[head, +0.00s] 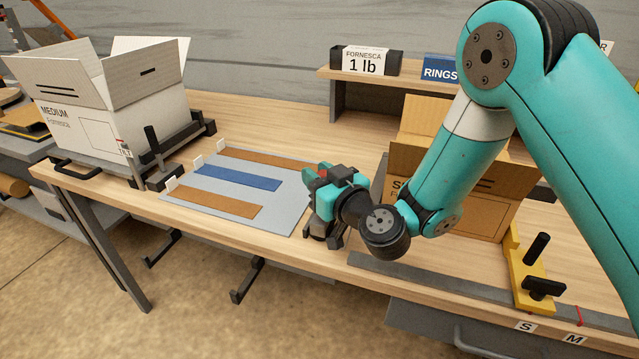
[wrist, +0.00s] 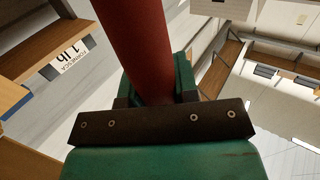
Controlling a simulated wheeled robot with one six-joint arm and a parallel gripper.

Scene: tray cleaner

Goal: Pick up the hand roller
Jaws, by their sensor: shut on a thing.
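My gripper (head: 318,188) is at the right edge of the grey mat, near the table's front edge. It is shut on the hand roller, whose red handle (wrist: 138,45) runs up between the jaws in the wrist view. In the head view only a small red bit of the hand roller (head: 322,172) shows; my gripper and wrist hide most of it. Dark parts show low under the gripper, and I cannot tell whether they touch the table.
The grey mat (head: 285,215) carries two brown strips and a blue strip (head: 238,178). An open white box (head: 90,125) stands at left, an open brown box (head: 490,205) at right behind my arm. A yellow bracket (head: 530,270) stands at the front right. A shelf (head: 420,82) is at the back.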

